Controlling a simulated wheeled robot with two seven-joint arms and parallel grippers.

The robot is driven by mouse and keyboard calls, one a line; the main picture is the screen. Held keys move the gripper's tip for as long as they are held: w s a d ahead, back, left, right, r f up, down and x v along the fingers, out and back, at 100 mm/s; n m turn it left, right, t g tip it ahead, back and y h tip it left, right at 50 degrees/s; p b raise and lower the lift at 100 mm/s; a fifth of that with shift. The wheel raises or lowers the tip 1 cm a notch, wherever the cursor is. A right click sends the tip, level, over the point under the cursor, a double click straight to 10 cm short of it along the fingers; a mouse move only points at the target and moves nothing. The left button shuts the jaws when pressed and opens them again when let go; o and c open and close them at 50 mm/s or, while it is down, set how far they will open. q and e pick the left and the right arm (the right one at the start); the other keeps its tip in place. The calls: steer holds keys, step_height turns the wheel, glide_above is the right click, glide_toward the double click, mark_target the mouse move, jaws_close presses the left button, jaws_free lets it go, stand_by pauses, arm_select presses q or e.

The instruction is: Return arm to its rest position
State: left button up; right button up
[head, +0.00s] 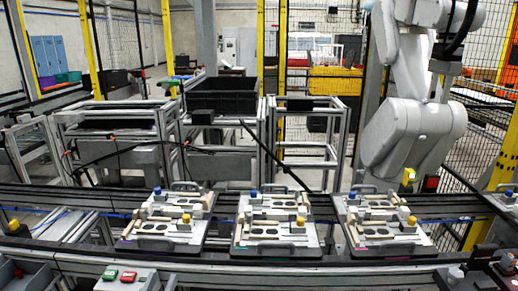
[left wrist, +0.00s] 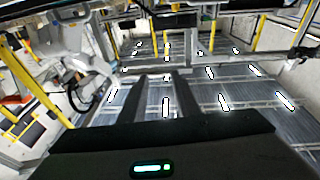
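My left gripper (left wrist: 164,76) shows in the left wrist view. Its two dark fingers stand parallel with a gap between them, and nothing is held in the gap. It points toward a grey panelled surface with bright lamps (left wrist: 223,101), away from the work line. I cannot make out the left gripper in the head view. My right gripper is in neither view.
Three pallet fixtures (head: 275,248) with pale blocks and blue and yellow knobs sit on the conveyor (head: 110,262). A black crate (head: 221,98) stands on a frame behind. A white industrial arm (head: 408,135) hangs at right. A button box (head: 125,281) is at front left.

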arm_select(q)
steer(key=s+a+f+n+g+y, duration=0.1)
steer(key=s+a+f+g+y, duration=0.2)
steer(key=f, duration=0.6)
steer(key=s+a+f+n+g+y, duration=0.1)
steer(key=s+a+f+g, duration=0.1)
steer(key=s+f+g, duration=0.5)
steer(key=s+d+f+m+g+h, duration=0.25)
steer(key=s+f+g, duration=0.45)
steer(key=s+f, duration=0.7)
step_height(320, 180, down, 24)
steer(key=d, duration=0.2)
steer(key=s+a+f, duration=0.1)
steer(key=s+f, duration=0.6)
steer(key=f, duration=0.3)
steer(key=s+a+f+m, duration=0.1)
steer(key=s+f, duration=0.7)
steer(key=f, duration=0.2)
steer(key=shift+s+g, duration=0.15)
steer(key=shift+g, duration=0.15)
